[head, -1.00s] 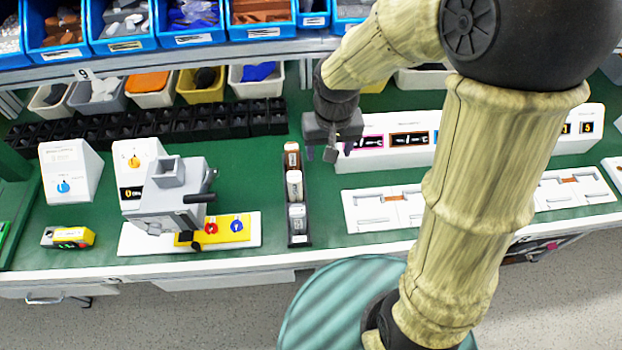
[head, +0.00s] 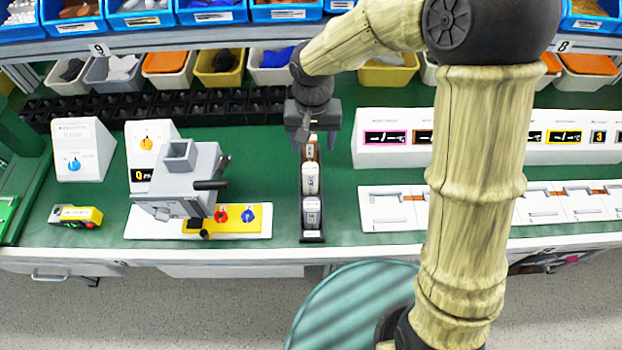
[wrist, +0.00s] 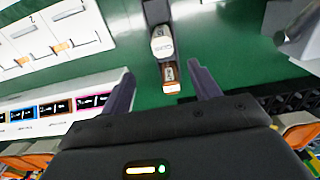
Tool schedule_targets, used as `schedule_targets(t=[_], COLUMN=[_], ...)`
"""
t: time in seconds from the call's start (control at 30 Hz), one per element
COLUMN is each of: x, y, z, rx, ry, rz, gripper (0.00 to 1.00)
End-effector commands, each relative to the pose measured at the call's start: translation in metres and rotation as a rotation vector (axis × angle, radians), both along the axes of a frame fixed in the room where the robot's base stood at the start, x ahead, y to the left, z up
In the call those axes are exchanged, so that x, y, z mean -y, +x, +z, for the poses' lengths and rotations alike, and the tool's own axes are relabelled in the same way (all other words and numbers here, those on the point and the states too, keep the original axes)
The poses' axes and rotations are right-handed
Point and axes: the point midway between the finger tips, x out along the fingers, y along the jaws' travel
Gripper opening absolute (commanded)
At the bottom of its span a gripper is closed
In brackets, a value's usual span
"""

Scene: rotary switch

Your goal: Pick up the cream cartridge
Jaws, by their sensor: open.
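The cream cartridge (head: 310,178) stands in the middle of a narrow black rack (head: 313,238) on the green bench. It also shows in the wrist view (wrist: 162,42), beyond the fingertips. A brown cartridge (head: 310,150) is behind it in the rack, partly hidden by my gripper in the head view. A grey cartridge (head: 312,212) is at the rack's front end. My gripper (head: 306,135) is open and empty, above the rack's back end. In the wrist view the fingers (wrist: 160,74) spread on either side of the brown cartridge in the picture.
A grey device with a lever (head: 178,185) and a yellow button panel (head: 222,218) stand left of the rack. A white display panel (head: 390,150) and white trays (head: 390,208) stand to the right. Black bins (head: 150,104) line the back.

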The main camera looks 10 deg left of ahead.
Motion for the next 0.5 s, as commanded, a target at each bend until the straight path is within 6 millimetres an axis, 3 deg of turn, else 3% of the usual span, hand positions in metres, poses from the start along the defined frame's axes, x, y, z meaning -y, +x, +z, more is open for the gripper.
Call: schedule_targets(t=[0.5], x=[0.000], y=[-0.001], z=[-0.092], rx=[-0.005], ry=[-0.002], rz=[0.001], gripper=[0.62])
